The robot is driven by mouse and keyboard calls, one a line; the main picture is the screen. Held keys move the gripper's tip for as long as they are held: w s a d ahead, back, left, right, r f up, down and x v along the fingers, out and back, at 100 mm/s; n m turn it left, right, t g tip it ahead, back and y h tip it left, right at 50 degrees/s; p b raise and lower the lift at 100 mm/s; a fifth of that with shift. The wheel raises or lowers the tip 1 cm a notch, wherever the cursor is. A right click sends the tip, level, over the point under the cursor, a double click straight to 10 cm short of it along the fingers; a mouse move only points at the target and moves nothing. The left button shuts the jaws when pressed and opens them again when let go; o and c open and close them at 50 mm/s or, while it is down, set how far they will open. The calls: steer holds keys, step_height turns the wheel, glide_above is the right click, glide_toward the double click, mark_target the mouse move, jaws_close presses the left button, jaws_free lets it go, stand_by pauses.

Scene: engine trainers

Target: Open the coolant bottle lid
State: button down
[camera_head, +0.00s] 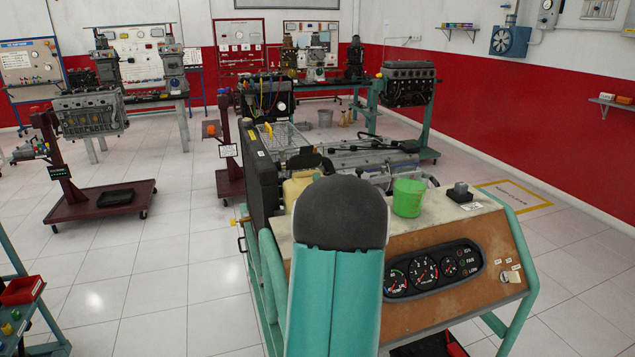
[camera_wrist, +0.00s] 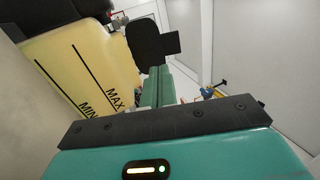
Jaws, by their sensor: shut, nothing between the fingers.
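The coolant bottle is a pale yellow tank (camera_wrist: 80,65) with MIN and MAX marks, at the upper left of the wrist view. In the head view the bottle (camera_head: 297,188) stands at the back left of the engine trainer, partly hidden by my arm. A dark shape sits above it there; I cannot tell lid from gripper.
A green bucket (camera_head: 408,197) stands on the trainer top, right of my arm. A gauge panel (camera_head: 432,270) faces front. A black radiator (camera_head: 262,180) stands close left of the bottle. The engine (camera_head: 370,158) lies behind.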

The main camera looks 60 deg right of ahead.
mark_target(308, 154)
steer(key=x, duration=0.7)
steer(key=shift+w+d+r, duration=0.2)
steer(key=shift+w+d+r+g+y, duration=0.25)
steer(key=shift+r+g+y, duration=0.15)
steer(key=shift+r, duration=0.1)
steer(key=shift+w+d+r, duration=0.3)
steer(key=shift+w+d, duration=0.15)
steer(key=shift+s+a, duration=0.15)
steer(key=shift+a, duration=0.05)
